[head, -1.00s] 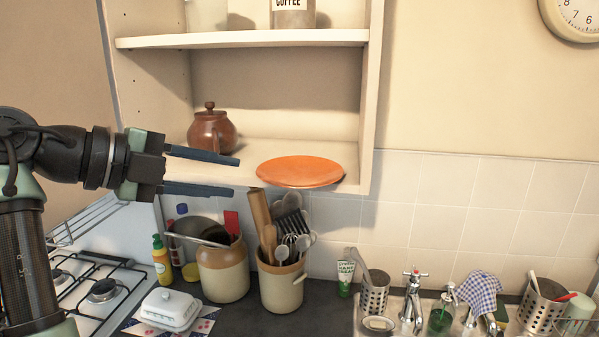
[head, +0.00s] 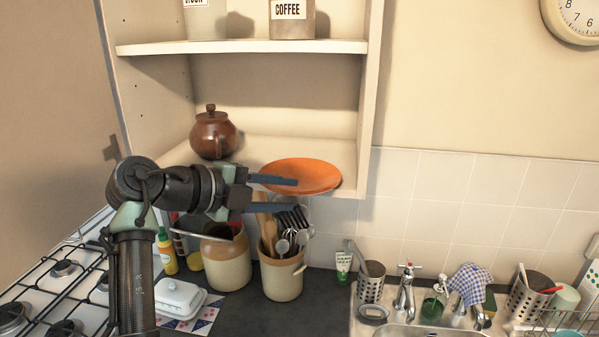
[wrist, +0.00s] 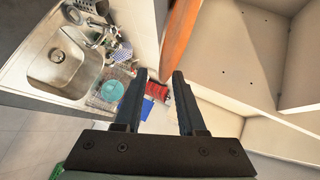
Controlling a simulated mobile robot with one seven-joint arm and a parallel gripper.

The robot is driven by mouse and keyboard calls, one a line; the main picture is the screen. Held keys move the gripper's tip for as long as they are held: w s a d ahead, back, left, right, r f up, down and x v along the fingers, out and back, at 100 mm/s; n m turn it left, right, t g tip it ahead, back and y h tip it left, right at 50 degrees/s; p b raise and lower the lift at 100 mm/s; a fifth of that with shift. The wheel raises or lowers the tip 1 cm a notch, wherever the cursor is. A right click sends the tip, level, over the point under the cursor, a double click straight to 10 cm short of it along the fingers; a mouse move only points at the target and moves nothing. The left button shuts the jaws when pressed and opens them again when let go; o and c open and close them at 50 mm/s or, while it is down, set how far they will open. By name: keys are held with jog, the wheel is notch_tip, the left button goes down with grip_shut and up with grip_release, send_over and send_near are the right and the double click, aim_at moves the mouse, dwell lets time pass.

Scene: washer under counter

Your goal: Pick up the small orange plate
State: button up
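The small orange plate (head: 318,172) lies on the lower shelf of the open wall cupboard, near its front right edge. My gripper (head: 293,195) is open and empty in front of the shelf, its fingers pointing right. The upper finger covers part of the plate's left side in the head view; the lower finger is below the plate. In the wrist view the plate (wrist: 178,38) shows edge-on just beyond my open gripper (wrist: 159,75), closer to the right finger. No contact can be made out.
A brown teapot (head: 212,134) stands on the same shelf (head: 262,150), left of the plate. Below are a utensil crock (head: 282,279), another crock (head: 226,262), a butter dish (head: 181,297) and the stove (head: 60,275). The sink (head: 420,331) is at lower right.

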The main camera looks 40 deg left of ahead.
grip_shut()
dwell(1.4)
